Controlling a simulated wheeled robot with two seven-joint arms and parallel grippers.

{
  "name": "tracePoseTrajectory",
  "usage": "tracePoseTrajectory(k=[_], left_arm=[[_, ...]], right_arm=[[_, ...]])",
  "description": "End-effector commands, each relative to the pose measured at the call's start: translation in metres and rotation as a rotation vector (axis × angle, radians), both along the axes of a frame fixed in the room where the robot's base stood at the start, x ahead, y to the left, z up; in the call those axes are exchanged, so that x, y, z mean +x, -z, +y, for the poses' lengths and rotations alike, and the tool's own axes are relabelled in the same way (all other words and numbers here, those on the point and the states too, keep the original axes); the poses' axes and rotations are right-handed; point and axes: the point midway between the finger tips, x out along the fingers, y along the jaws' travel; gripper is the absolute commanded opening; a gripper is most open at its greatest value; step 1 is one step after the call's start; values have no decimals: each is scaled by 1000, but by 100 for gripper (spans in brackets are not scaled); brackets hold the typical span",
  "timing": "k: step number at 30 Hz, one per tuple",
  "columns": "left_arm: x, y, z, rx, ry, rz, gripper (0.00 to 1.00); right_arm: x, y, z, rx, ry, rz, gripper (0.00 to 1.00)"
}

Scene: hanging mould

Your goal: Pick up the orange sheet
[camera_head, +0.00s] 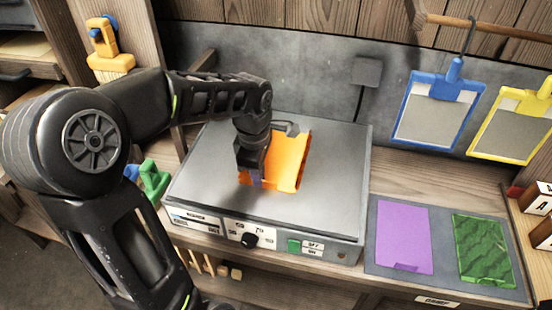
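The orange sheet (288,158) is on the grey metal top of the heating plate (210,185), and its right side looks curled or raised. My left arm comes in from the left, and its gripper (254,178) points down at the left part of the sheet. The gripper covers part of the sheet. Its fingertips are small and dark, so I cannot tell whether they are open or closed on the sheet. A small purple patch shows at the fingertips. My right gripper is not in view.
Right of the plate, a purple sheet (404,238) and a green patterned sheet (482,250) lie on a grey mat (372,255). Blue (437,105) and yellow (514,122) framed moulds hang from a wooden rail. Yellow and green clamps stand left. Lettered blocks sit far right.

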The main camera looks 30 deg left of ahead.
Motion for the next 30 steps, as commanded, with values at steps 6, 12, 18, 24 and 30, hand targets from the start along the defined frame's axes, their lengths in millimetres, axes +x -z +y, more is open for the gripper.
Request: tracePoseTrajectory(k=[6,12,18,24,30], left_arm=[[0,0,0,0,0,0,0],[0,0,0,0,0,0,0],[1,-8,0,1,0,-2,0],[1,-39,0,1,1,-5,0],[1,-78,0,1,0,-5,0]], right_arm=[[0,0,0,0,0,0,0],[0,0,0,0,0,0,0],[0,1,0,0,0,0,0],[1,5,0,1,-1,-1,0],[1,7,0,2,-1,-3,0]])
